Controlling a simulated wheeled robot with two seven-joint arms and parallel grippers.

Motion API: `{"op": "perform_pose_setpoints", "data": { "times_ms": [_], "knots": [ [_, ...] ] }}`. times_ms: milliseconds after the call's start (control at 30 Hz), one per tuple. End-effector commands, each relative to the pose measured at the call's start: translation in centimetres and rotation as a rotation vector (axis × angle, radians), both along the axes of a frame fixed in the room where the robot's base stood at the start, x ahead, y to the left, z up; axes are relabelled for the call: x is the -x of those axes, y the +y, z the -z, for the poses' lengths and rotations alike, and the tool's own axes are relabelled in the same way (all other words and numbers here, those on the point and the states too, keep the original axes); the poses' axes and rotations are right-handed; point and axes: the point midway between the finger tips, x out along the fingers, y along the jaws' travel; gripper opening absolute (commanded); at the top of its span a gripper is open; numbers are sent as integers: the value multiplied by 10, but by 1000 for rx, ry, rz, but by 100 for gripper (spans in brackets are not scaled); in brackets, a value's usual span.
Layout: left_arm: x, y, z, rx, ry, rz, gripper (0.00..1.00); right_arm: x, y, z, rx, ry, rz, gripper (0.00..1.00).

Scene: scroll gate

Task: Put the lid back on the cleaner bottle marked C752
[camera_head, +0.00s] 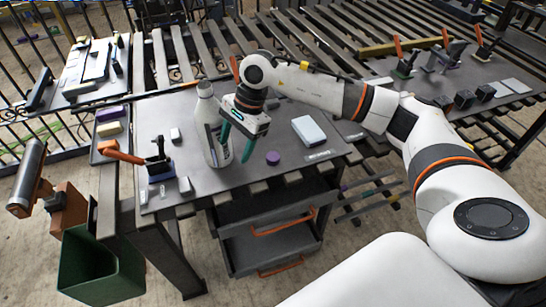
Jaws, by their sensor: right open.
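A tall white bottle (205,119) with a grey label stands upright on the dark grey table. Its marking is too small to read, and its top is pale. My left gripper is out of view.
A pale blue-white box (309,130) lies at the table's right. An orange-handled clamp (155,158) stands at the left, near purple (110,114) and yellow (109,128) blocks. A green bin (100,265) stands below left. Slatted racks run behind. The table's front centre is mostly clear.

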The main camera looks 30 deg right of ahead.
Motion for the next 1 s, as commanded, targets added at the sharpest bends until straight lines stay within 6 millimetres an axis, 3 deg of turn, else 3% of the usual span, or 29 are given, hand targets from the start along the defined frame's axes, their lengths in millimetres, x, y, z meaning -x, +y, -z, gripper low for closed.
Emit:
{"op": "perform_pose_setpoints", "data": {
  "times_ms": [33, 100, 200, 300, 667, 1000],
  "knots": [
    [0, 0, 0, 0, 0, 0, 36, -4, -27, -6, 95, 1, -1, 62],
    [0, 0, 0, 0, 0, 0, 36, -5, -58, -12, 204, 16, -6, 62],
    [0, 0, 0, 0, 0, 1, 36, -4, -87, -19, 308, 38, -4, 62],
    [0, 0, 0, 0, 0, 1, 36, -3, -100, -23, 352, 50, -5, 62],
    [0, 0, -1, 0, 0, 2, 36, -3, -101, -21, 358, 55, -6, 62],
    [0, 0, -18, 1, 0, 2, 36, -2, -101, 32, 356, 59, -5, 62]
  ]
}}
